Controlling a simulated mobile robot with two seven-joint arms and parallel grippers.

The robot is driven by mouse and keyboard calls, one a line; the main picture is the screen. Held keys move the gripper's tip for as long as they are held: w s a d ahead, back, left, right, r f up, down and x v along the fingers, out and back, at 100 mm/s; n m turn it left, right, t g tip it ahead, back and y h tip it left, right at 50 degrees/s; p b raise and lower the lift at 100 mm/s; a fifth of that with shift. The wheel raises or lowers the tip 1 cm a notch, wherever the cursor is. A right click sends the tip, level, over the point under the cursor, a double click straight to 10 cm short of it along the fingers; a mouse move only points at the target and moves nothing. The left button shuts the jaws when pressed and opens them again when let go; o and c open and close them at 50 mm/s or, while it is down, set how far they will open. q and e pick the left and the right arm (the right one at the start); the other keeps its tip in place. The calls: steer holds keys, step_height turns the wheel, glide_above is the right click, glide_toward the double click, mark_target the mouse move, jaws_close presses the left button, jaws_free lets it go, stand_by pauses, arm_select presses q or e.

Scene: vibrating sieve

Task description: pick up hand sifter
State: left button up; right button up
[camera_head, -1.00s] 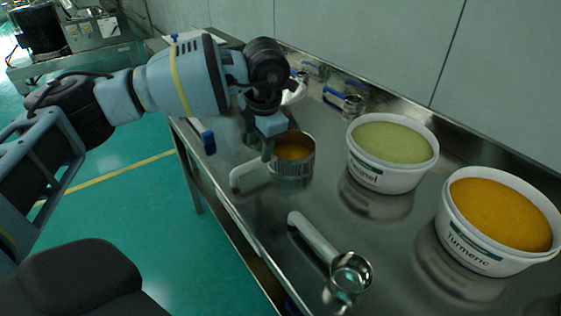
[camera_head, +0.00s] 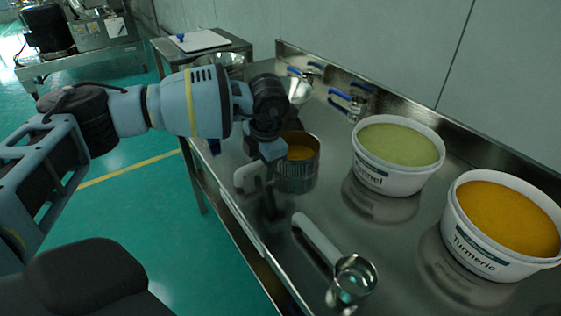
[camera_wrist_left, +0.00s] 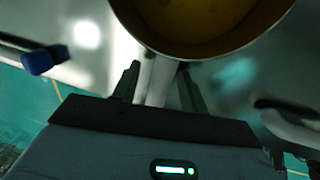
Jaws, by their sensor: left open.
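The hand sifter (camera_head: 299,177) is a round metal cup with orange powder in it and a pale handle (camera_head: 248,178) pointing left. It stands on the steel table. My left gripper (camera_head: 268,182) is open and low at the handle, next to the cup. In the left wrist view, the open fingers (camera_wrist_left: 159,82) stand on either side of the handle, and the sifter's rim (camera_wrist_left: 150,42) curves just beyond them. The arm partly hides the handle in the head view. My right gripper is not in view.
A metal scoop (camera_head: 318,239) lies in front of the sifter. A tub of green powder (camera_head: 383,179) and a turmeric tub (camera_head: 480,252) stand to the right. Blue-handled valves (camera_head: 349,100) are at the back wall. The table's left edge is close to the sifter.

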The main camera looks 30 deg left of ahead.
arm_select(q)
jaws_close()
steer(key=shift+r, duration=0.15)
step_height(320, 180, up, 9)
steer(key=shift+f, duration=0.1)
steer(key=shift+r, duration=0.5)
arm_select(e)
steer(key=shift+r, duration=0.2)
arm_select(q)
steer(key=shift+r+p, duration=0.1)
steer(key=shift+p, duration=0.2)
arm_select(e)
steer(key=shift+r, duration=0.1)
